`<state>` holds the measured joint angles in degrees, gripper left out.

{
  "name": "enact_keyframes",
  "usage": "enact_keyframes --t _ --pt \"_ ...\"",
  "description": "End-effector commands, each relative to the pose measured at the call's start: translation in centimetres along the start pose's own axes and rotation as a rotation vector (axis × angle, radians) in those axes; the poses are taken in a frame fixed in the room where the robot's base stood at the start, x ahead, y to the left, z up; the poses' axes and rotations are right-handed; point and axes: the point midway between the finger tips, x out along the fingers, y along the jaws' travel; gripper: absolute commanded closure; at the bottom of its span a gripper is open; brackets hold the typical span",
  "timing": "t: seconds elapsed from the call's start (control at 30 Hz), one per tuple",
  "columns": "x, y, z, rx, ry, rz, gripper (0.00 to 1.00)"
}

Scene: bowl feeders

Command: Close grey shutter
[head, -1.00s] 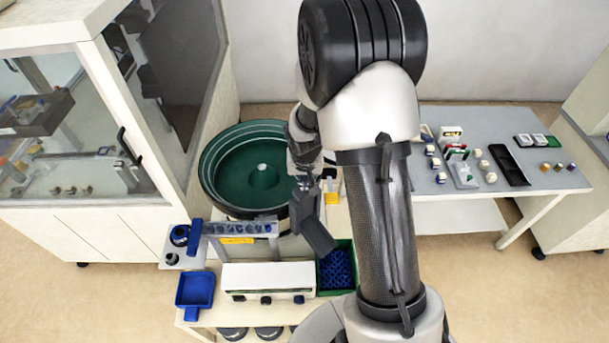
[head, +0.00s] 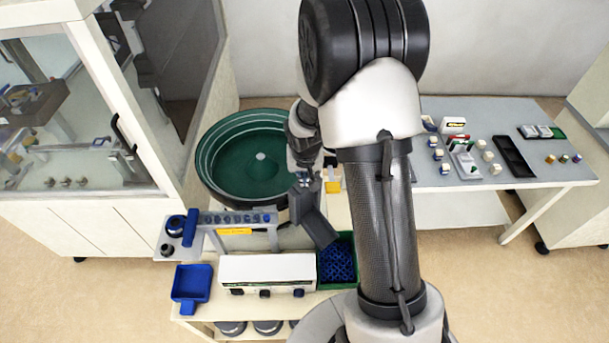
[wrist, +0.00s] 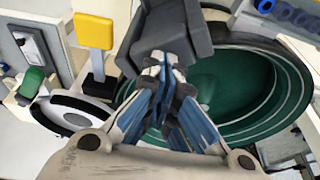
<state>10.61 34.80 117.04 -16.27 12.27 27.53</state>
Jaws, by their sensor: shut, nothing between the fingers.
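My gripper (head: 305,182) is shut and empty, with its fingertips down at the right rim of the green bowl (head: 235,168). A dark grey angled piece, which looks like the grey shutter or chute (head: 318,226), lies just below the fingertips, above the blue-lined green bin. In the wrist view, my closed fingertips (wrist: 165,62) point at the near edge of the grey piece (wrist: 172,27). They look very close to it, but I cannot tell whether they touch. My wrist and arm hide part of the bowl's right side, and I cannot tell how far the shutter is open.
A green bin with blue parts (head: 338,262), a white control box (head: 268,272) and a blue tray (head: 191,284) are in front. A glass cabinet (head: 75,110) stands left.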

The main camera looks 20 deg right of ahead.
Motion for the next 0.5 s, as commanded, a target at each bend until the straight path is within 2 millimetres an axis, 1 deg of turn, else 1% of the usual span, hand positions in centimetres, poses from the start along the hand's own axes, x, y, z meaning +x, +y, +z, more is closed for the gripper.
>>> enact_keyframes --t 0.03,0.13,0.27,0.37,0.47,0.5 --pt "0.3 0.1 0.4 0.0 -0.008 0.002 1.0" --pt "0.2 0.1 0.4 0.0 -0.009 0.002 1.0" --pt "-0.8 -0.1 -0.1 0.0 -0.008 0.002 1.0" --pt "-2.5 -0.3 -0.9 -0.001 -0.004 0.0 1.0" --pt "-4.8 -0.6 -2.0 -0.001 0.002 -0.001 1.0" --pt "-5.6 -0.6 -1.9 0.0 0.005 -0.001 1.0"
